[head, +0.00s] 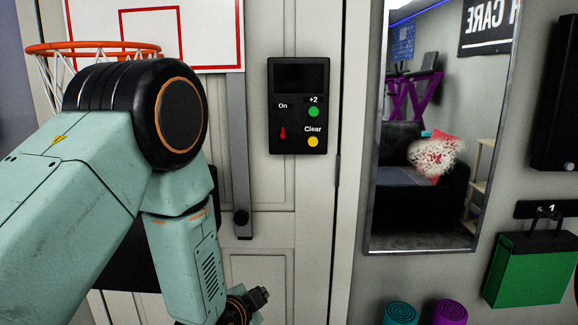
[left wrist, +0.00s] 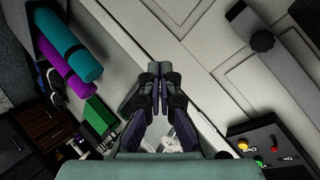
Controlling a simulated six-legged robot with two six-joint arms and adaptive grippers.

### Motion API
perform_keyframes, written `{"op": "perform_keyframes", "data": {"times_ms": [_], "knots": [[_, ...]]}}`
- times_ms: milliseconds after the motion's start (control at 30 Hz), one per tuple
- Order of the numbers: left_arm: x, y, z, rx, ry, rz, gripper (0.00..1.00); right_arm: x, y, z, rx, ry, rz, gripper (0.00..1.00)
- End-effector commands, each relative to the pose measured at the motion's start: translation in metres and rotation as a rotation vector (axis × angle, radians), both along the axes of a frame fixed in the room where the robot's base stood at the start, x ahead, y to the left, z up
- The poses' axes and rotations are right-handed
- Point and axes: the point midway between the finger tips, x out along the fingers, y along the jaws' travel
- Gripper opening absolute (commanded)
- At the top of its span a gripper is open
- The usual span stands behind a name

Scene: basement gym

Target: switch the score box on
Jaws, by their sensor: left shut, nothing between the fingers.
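The score box (head: 299,78) is a black panel on the pale door in the head view, with a dark, blank screen at its top. A small red switch (head: 283,134) sits under the word "On"; I cannot tell its position surely. A green "+2" button (head: 313,112) and a yellow "Clear" button (head: 313,142) are to its right. My left gripper (head: 260,295) is below the box and apart from it. In the left wrist view its fingers (left wrist: 160,68) are shut and empty, and the score box (left wrist: 264,132) shows tilted at the lower right. My right gripper is out of view.
A basketball hoop (head: 92,47) and its backboard (head: 215,35) are at the upper left, with a grey bar (head: 237,150) beside the box. A mirror (head: 371,190) and a green bag (head: 528,270) are to the right. Rolled mats (head: 450,312) stand below.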

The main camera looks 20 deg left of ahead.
Motion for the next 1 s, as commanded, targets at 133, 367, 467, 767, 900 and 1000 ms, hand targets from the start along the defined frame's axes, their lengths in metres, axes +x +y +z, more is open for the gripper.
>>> {"op": "perform_keyframes", "data": {"times_ms": [133, 367, 467, 767, 900, 1000], "knots": [[0.037, -0.001, 0.055, 0.204, -0.171, -0.089, 0.00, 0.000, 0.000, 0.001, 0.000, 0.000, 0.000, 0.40], [0.072, -0.002, 0.127, 0.533, -0.384, -0.166, 0.00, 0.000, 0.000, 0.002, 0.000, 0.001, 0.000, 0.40], [0.082, -0.003, 0.156, 0.685, -0.461, -0.182, 0.00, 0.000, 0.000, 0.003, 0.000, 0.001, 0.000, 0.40], [0.097, -0.005, 0.227, 1.173, -0.630, -0.169, 0.00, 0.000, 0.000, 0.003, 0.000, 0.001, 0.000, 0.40], [0.098, -0.005, 0.244, 1.341, -0.657, -0.151, 0.00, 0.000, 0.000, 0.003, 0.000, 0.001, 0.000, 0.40], [0.098, -0.005, 0.250, 1.414, -0.664, -0.141, 0.00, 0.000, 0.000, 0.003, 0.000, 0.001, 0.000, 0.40]]}}
